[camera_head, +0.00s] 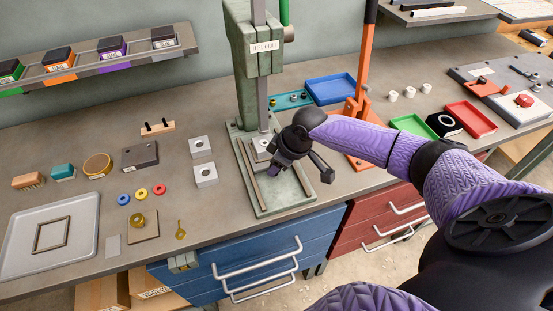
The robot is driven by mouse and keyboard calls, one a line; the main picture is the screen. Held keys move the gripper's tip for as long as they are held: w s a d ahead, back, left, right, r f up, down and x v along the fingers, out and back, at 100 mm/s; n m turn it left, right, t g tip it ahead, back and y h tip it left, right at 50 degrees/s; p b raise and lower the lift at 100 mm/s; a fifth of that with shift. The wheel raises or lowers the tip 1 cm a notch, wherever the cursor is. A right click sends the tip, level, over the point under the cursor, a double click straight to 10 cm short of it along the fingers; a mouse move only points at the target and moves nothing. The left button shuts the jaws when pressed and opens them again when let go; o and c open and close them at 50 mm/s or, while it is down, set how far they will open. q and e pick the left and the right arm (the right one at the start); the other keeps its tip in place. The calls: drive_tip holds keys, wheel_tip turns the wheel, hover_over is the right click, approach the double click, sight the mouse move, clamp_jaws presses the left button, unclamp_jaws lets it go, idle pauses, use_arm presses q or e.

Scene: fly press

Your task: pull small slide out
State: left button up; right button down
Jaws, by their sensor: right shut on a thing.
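The green fly press (265,60) stands on the bench, its ram coming down over a flat base with two rails (250,175). A small light-grey slide (261,143) sits between the rails under the ram, partly hidden by my right gripper. My right gripper (270,170) points down at the front of the slide, low over the base, and is shut on the slide. Its fingertips and the exact grip point are mostly hidden by the dark hand. My left gripper is not in view.
An orange lever press (358,120) stands right of the fly press, near a blue tray (331,88) and a green tray (412,126). Grey blocks (203,174) stand to the left. The front of the base, by the blue drawers (255,262), is clear.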

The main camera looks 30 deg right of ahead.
drive_tip(key=s+p, duration=0.3)
drive_tip(key=s+a+r+p, duration=0.1)
drive_tip(key=p, duration=0.1)
drive_tip(key=shift+s+r, duration=0.1)
drive_tip(key=shift+s, duration=0.25)
drive_tip(key=s+p, duration=0.1)
drive_tip(key=s, duration=0.1)
drive_tip(key=s+a+f+p, duration=0.1)
drive_tip(key=s+p, duration=0.3)
drive_tip(key=shift+s+a+f, duration=0.15)
drive_tip(key=shift+s+a, duration=0.05)
drive_tip(key=shift+a, duration=0.15)
drive_tip(key=shift+c, duration=1.7)
unclamp_jaws()
drive_tip(key=shift+s, duration=0.1)
drive_tip(key=p+v, duration=0.3)
drive_tip(key=v, duration=0.7)
